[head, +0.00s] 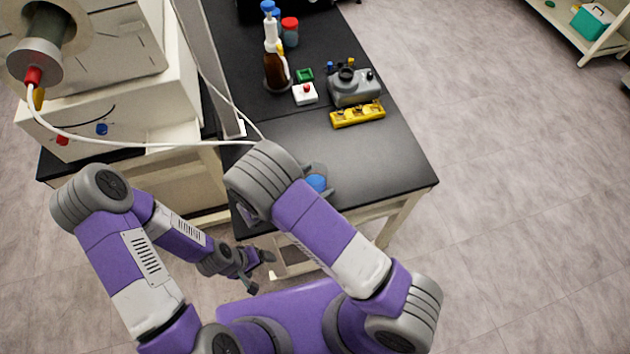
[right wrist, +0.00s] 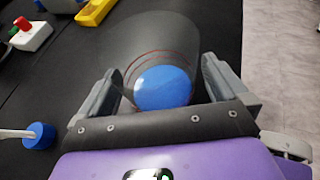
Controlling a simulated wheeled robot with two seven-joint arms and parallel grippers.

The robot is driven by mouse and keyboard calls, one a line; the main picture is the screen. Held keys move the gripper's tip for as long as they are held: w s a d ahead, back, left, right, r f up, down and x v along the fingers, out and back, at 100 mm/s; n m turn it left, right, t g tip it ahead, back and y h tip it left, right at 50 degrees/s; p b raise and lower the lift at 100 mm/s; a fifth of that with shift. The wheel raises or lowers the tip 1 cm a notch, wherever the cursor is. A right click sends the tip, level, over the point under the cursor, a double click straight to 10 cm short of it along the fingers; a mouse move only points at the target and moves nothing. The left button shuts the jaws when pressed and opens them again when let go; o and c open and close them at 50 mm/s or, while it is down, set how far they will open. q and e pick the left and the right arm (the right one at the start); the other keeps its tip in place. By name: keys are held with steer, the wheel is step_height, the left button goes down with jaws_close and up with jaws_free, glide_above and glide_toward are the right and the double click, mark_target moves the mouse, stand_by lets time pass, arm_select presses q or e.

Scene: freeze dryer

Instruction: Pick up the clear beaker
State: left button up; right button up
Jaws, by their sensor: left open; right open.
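The clear beaker (right wrist: 160,38) shows in the right wrist view as a see-through cylinder with thin red rings and a round blue part (right wrist: 163,88) at its near end. I cannot tell whether the blue is a lid or its contents. My right gripper (right wrist: 162,68) is open, with one finger on each side of the beaker; contact is not clear. In the head view the blue part (head: 316,183) shows beside my right arm, which hides most of the beaker and gripper. My left gripper (head: 258,271) is open and empty, low beside the table's front edge.
The black table (head: 390,165) holds a yellow rack (head: 357,114), a grey device (head: 352,88), a white box with a red button (head: 305,94) and a brown bottle (head: 275,68). A white tube (head: 150,144) runs from the machine at left. The table's right front is clear.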

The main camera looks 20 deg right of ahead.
steer(key=shift+d, duration=0.15)
steer(key=c, duration=1.1)
steer(key=shift+r, duration=0.1)
